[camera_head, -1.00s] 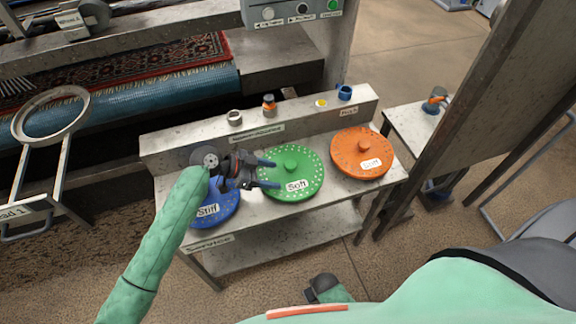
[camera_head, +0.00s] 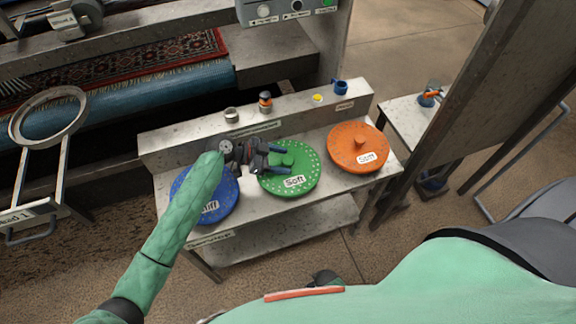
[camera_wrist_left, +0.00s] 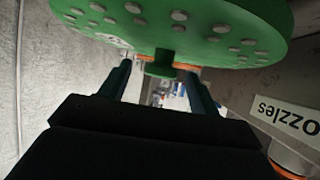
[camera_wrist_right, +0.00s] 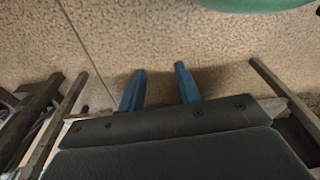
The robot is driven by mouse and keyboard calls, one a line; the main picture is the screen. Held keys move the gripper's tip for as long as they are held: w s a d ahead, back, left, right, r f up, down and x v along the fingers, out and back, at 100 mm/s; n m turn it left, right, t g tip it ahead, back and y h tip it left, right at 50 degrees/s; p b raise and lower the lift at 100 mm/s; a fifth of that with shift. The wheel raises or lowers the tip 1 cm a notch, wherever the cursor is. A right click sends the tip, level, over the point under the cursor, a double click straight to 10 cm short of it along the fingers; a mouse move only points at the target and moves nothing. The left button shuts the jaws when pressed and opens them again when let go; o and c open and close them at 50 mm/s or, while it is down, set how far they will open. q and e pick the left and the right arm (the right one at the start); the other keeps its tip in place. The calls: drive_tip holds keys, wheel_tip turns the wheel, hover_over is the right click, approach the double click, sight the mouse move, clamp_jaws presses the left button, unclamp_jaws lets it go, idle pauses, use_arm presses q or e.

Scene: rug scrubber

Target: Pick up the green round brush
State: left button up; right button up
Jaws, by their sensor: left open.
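The green round brush (camera_head: 308,172), a disc with a knob on top and a label "Soft", lies on the metal bench between the blue and orange discs. My left gripper (camera_head: 281,160) reaches over it from the left, fingers open on either side of the knob. In the left wrist view the green knob (camera_wrist_left: 160,66) shows between the two open fingers (camera_wrist_left: 160,75), with a gap visible beside it. My right gripper (camera_wrist_right: 160,70) is open and empty over the bare floor; in the head view it is mostly hidden by my body.
A blue disc (camera_head: 214,208) is left of the green one, partly under my left arm. An orange disc (camera_head: 345,145) is on the right. A raised ledge (camera_head: 190,138) behind carries small fittings, including a blue cup (camera_head: 341,87). A dark upright panel (camera_head: 470,90) stands at right.

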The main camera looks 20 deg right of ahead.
use_arm(q)
drive_tip(key=shift+p+x, duration=0.65)
drive_tip(key=shift+x, duration=0.85)
use_arm(e)
drive_tip(key=shift+s+d+f, duration=0.2)
drive_tip(key=shift+d+f, duration=0.05)
drive_tip(key=shift+f, duration=0.3)
drive_tip(key=shift+s+d+f, duration=0.2)
drive_tip(key=shift+s+f, duration=0.05)
drive_tip(key=shift+f, duration=0.35)
drive_tip(key=shift+s+d+f, duration=0.2)
drive_tip(key=shift+d+f, duration=0.05)
drive_tip(key=shift+f, duration=0.3)
use_arm(q)
drive_tip(key=shift+w, duration=0.1)
drive_tip(key=shift+c, duration=0.2)
clamp_jaws()
drive_tip(key=shift+r, duration=0.1)
use_arm(e)
drive_tip(key=shift+d, duration=0.1)
